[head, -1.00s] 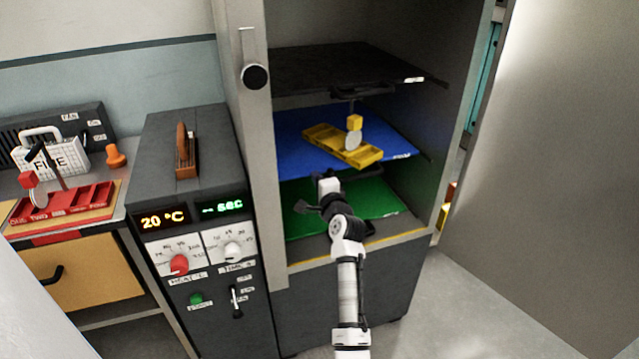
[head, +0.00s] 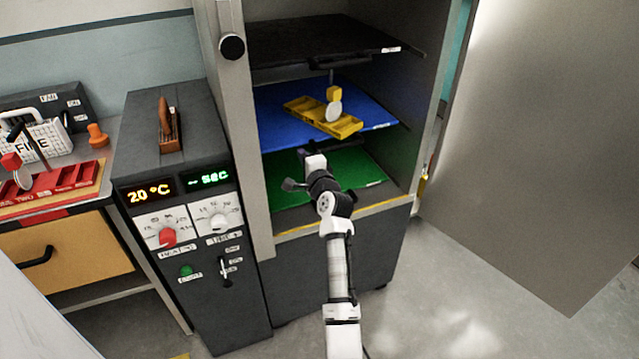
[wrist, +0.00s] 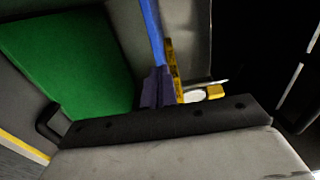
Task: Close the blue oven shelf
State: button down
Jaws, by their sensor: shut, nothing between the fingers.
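The blue shelf (head: 366,104) lies in the grey oven (head: 262,215), between a black shelf (head: 300,42) and a green shelf (head: 362,172). It carries a yellow tray (head: 303,106) with a white disc and a yellow block. A dark handle (head: 335,147) shows at its front edge. My gripper (head: 308,156) is at that front edge, close to the handle; contact cannot be told. In the wrist view my gripper's dark fingers (wrist: 157,88) are together and empty, near the edge-on blue shelf (wrist: 151,32). How far the shelf sticks out is unclear.
The oven door (head: 540,140) stands wide open at the right. A control unit (head: 195,270) with dials stands left of the oven. Further left is a bench with a wooden drawer (head: 70,255). The floor (head: 460,300) in front at the right is clear.

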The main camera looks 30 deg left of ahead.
jog(key=b+v, duration=0.2)
jog(key=v, duration=0.8)
